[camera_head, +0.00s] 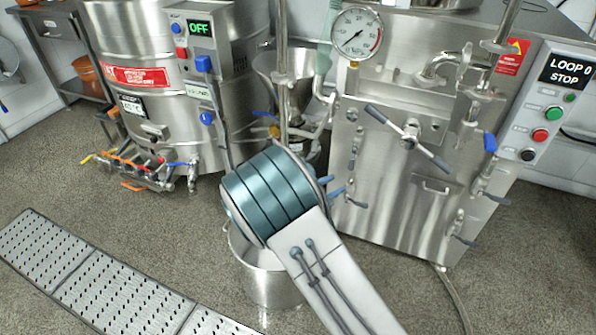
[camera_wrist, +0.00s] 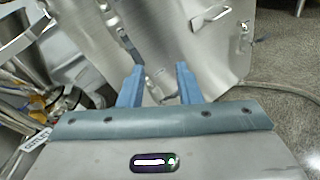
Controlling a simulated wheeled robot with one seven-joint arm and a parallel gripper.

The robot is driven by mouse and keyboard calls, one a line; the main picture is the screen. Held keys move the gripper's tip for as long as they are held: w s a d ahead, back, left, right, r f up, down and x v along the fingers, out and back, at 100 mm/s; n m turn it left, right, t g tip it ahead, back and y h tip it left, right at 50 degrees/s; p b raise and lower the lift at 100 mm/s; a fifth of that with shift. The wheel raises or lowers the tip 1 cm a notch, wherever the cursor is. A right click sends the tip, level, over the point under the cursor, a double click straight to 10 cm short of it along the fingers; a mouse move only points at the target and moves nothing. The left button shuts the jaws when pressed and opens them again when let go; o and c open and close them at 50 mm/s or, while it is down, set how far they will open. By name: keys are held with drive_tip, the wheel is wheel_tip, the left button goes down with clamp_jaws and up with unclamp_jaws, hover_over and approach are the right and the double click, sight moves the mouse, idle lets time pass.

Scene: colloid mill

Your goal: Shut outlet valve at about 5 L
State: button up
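My gripper (camera_head: 336,188) is mostly hidden behind my arm in the head view; its blue fingers show at the left side of the steel mill cabinet (camera_head: 420,200). In the wrist view my gripper (camera_wrist: 158,82) is open, with its two fingers apart. A small metal latch-like handle (camera_wrist: 158,88) shows between the fingers, and I cannot tell whether they touch it. I cannot tell for certain which fitting is the outlet valve. A steel bucket (camera_head: 270,285) stands on the floor, partly hidden under my arm. Its fill level is not visible.
A display (camera_head: 570,70) reads "LOOP 0 STOP". A tank (camera_head: 150,80) with an "OFF" panel (camera_head: 199,27) stands left. A perforated grating (camera_head: 115,290) lies front left.

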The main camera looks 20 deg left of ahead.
drive_tip(key=s+a+f+n+t+y, duration=0.1)
drive_tip(key=a+f+n+t+y, duration=0.2)
drive_tip(key=a, duration=0.4)
drive_tip(key=s+a+f+n+t+y, duration=0.1)
drive_tip(key=s+a+f+n+y, duration=0.15)
drive_tip(key=a+n, duration=0.35)
drive_tip(key=w+y+b, duration=0.1)
drive_tip(key=w+b, duration=0.3)
drive_tip(key=w, duration=1)
drive_tip(key=shift+f+m, duration=0.3)
drive_tip(key=shift+m, duration=0.1)
drive_tip(key=shift+w, duration=0.1)
clamp_jaws()
